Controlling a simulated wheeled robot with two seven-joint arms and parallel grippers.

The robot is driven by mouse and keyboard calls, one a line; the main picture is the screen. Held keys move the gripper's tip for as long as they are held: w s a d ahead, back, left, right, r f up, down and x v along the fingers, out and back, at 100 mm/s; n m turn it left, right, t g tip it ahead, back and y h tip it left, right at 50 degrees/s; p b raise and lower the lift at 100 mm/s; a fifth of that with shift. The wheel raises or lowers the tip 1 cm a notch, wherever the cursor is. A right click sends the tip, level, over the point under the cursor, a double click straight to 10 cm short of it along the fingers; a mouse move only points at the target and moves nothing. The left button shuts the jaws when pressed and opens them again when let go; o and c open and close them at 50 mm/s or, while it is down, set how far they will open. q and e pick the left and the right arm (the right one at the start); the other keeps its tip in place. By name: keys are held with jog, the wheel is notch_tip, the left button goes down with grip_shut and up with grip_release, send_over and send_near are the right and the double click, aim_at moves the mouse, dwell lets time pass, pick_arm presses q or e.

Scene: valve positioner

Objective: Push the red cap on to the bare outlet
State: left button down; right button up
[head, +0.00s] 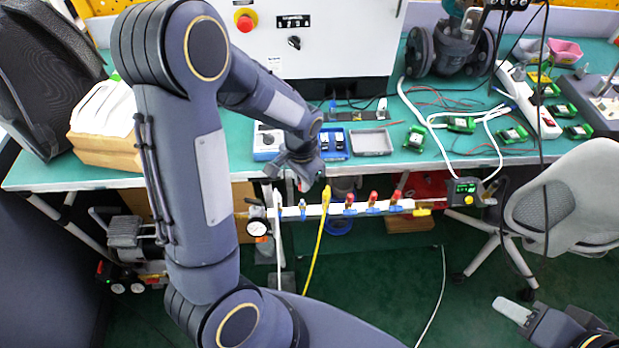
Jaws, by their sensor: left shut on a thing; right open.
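A white manifold bar (335,210) runs left to right in front of the bench. Several outlets stand up along it: three carry red caps (373,199), and one carries a yellow hose (325,200). The bare outlet (303,208) is near the left end, left of the yellow hose. My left gripper (303,182) points down just above the bare outlet. It is shut on a small red cap, which is mostly hidden by the fingers; I cannot tell whether cap and outlet touch. My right gripper (514,311) is open and empty at the lower right, far from the bar.
A round gauge (257,228) sits at the bar's left end, a black box with a green display (466,190) at its right. The green bench (225,165) behind holds trays and small devices. A grey chair (570,200) stands at right. My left arm covers the left-centre.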

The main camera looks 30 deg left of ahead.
aim_at(303, 202)
pick_arm(q)
jog(key=shift+f+b, duration=2.05)
jog(key=shift+f, duration=0.6)
jog(key=shift+f+b, duration=0.7)
jog(key=shift+f, duration=0.1)
jog(key=c, duration=1.4)
grip_release()
jog(key=shift+o, duration=0.2)
jog(key=shift+r, duration=0.15)
notch_tip(303, 202, up, 8)
jog(key=shift+f+p, duration=0.2)
jog(key=shift+p, duration=0.25)
jog(key=s+d+r+n+t+h+p, duration=0.2)
jog(key=s+r+n, duration=0.1)
jog(key=s+r, duration=0.4)
jog(key=s+d+r+n+t+h+p, duration=0.1)
jog(key=s+d+r+n+t, duration=0.1)
jog(key=s+r, duration=0.5)
jog(key=s+n+t, duration=0.1)
jog(key=s, duration=0.2)
jog(key=shift+r+t+h+p, duration=0.3)
jog(key=shift+r+h+p, duration=0.05)
jog(key=shift+r+h, duration=0.05)
